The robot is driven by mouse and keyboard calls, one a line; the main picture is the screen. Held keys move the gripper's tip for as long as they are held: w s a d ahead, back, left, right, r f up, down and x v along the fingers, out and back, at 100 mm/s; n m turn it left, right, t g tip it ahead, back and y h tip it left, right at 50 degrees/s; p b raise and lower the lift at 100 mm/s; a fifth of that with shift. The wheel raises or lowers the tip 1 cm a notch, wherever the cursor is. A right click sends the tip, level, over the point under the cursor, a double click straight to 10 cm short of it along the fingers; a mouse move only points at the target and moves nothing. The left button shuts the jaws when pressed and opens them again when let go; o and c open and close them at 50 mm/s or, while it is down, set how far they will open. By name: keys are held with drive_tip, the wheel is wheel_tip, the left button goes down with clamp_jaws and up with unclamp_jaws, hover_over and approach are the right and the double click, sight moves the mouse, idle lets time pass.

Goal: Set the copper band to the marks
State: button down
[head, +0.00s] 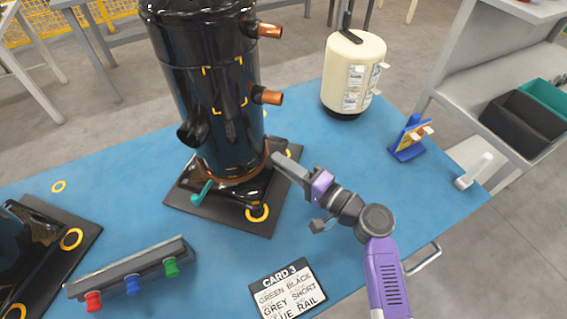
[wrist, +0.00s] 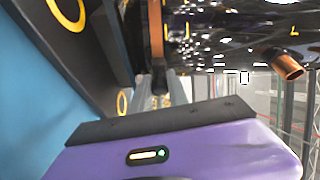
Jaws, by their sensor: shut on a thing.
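The copper band (head: 240,179) goes around the foot of the tall black compressor (head: 215,120), just above its square base plate. In the wrist view the band (wrist: 156,32) runs as a copper strip down to my fingers. Yellow corner marks (head: 226,91) are on the compressor's front, well above the band. My gripper (head: 276,158) reaches in from the right and is shut on the band's right side. It also shows in the wrist view (wrist: 163,85). The far side of the band is hidden behind the compressor.
A teal handle (head: 202,194) sticks out at the base's left. Copper pipe stubs (head: 266,96) project right. Blue table (head: 330,165) is clear at right.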

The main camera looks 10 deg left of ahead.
wheel_tip(320, 180, up, 3)
drive_tip(key=shift+r+p, duration=0.1)
drive_tip(key=shift+p, duration=0.45)
drive_tip(key=c, duration=1.6)
unclamp_jaws()
drive_tip(key=shift+o, duration=0.2)
drive_tip(key=shift+f, duration=0.2)
drive_tip(key=v, duration=0.7)
drive_tip(key=shift+s+d, duration=0.2)
drive_tip(key=shift+d, duration=0.2)
